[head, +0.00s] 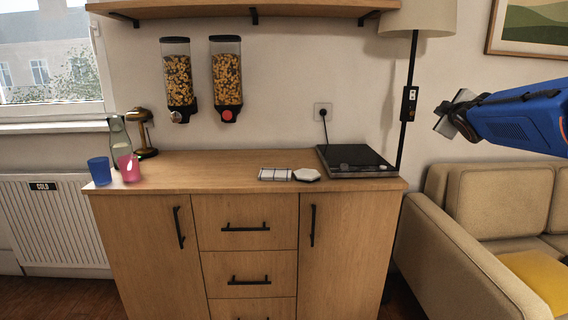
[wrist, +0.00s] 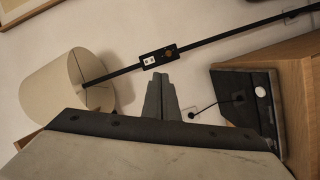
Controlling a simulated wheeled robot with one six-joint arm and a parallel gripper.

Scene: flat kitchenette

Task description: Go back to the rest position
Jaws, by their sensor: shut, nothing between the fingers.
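My gripper (head: 447,115) is at the right of the head view, at the end of my blue arm, raised in the air in front of the wall above the beige sofa. It is shut and empty, and touches nothing that I can see. In the wrist view my gripper's fingers (wrist: 161,98) are together, with the lamp pole and wall behind them.
A wooden cabinet (head: 245,185) carries a black hob (head: 354,160), white tiles (head: 275,174), a blue cup (head: 100,171) and a pink cup (head: 130,168). A floor lamp (head: 411,70) stands left of my gripper. The sofa (head: 450,240) is below it.

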